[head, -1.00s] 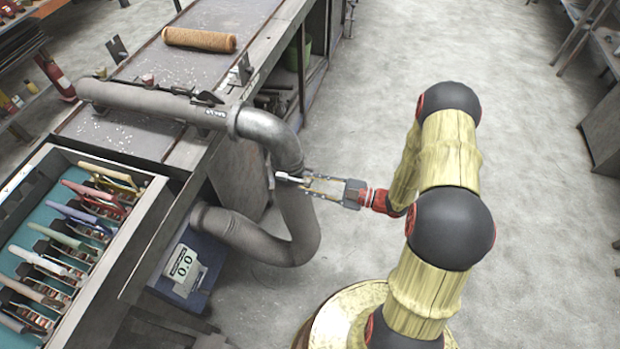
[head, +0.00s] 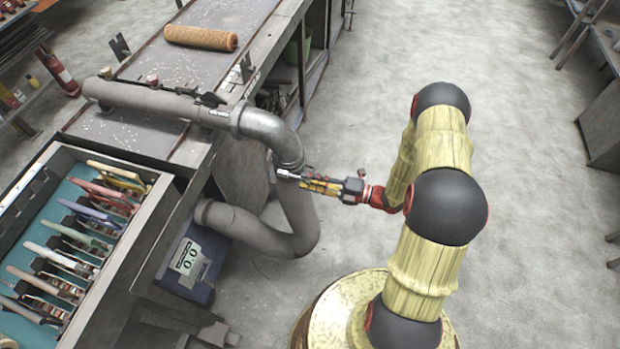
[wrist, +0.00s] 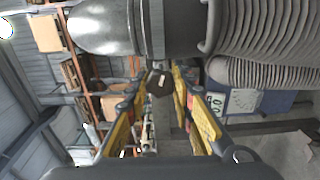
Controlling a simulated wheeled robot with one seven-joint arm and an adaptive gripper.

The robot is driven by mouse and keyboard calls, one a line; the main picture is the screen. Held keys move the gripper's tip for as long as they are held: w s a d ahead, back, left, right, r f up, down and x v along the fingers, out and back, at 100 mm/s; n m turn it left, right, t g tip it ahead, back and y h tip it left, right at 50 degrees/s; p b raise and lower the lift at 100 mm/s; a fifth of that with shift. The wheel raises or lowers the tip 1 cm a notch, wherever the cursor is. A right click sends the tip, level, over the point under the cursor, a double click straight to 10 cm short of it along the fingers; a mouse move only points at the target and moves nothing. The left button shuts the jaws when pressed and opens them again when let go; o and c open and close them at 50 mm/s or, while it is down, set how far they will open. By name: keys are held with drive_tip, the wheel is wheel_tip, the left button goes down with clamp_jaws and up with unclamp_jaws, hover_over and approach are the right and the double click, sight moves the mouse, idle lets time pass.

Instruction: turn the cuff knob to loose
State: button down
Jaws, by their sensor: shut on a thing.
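A grey metal elbow (head: 272,135) joins the straight tube (head: 160,100) on the bench to a ribbed hose (head: 300,215) that loops down. The cuff, a band around the joint, shows in the wrist view (wrist: 152,30). The dark faceted cuff knob (wrist: 160,83) with a pale mark sits just below that band, between my fingertips. My gripper (head: 303,180) reaches in from the right at the elbow's lower end. It also shows in the wrist view (wrist: 160,90), with its yellow-padded fingers on both sides of the knob, shut on it. The knob's setting is not readable.
A blue box with a display reading 0.0 (head: 188,258) stands below the hose. A drawer (head: 150,215) of several coloured-handled tools is at the left. A brown roll (head: 200,38) lies on the bench.

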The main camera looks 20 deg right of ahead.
drive_tip(key=n, duration=0.4)
drive_tip(key=shift+n, duration=0.4)
drive_tip(key=n, duration=0.5)
drive_tip(key=shift+f, duration=0.1)
drive_tip(key=n+b, duration=0.1)
drive_tip(key=n, duration=0.4)
drive_tip(key=shift+s+f+n, duration=0.1)
drive_tip(key=shift+n, duration=0.3)
drive_tip(key=n+b, duration=0.2)
drive_tip(key=n, duration=0.2)
drive_tip(key=shift+n, duration=0.3)
drive_tip(key=n+b, duration=0.2)
drive_tip(key=n, duration=0.3)
drive_tip(key=n+b, duration=0.3)
drive_tip(key=n, duration=0.2)
drive_tip(key=n+b, duration=0.4)
drive_tip(key=n, duration=0.1)
drive_tip(key=shift+r+n+b, duration=0.2)
drive_tip(key=shift+n+b, duration=1.3)
drive_tip(key=shift+n, duration=0.5)
